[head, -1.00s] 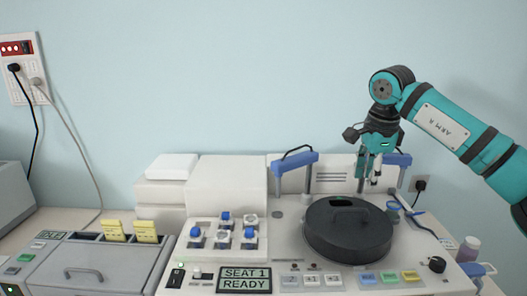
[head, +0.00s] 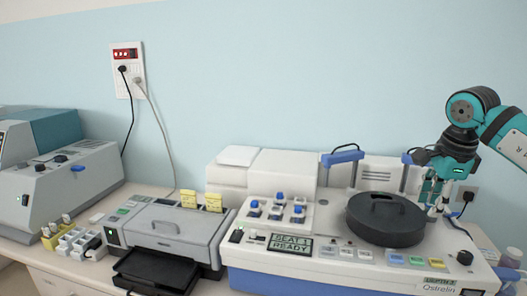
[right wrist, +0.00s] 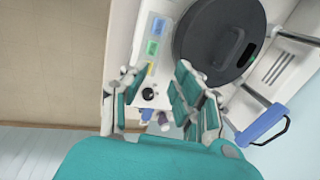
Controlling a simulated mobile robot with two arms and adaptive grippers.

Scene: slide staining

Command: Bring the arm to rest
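My right arm reaches in from the right edge of the head view. Its teal gripper (head: 436,200) points down at the right side of the staining machine (head: 330,278), by the round dark lid (head: 385,220). In the right wrist view the gripper's fingers (right wrist: 158,108) stand apart with nothing held between them. The lid (right wrist: 218,38) lies beyond the fingers there and is down on the machine. The machine's display (head: 291,245) reads "SEAT 1 READY". My left arm and gripper are not in view.
A grey printer-like unit (head: 180,232) with yellow cards (head: 188,200) stands left of the machine. A small rack (head: 75,243) and another grey device (head: 75,180) stand further left. A blue-handled post (head: 342,157) rises behind the lid.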

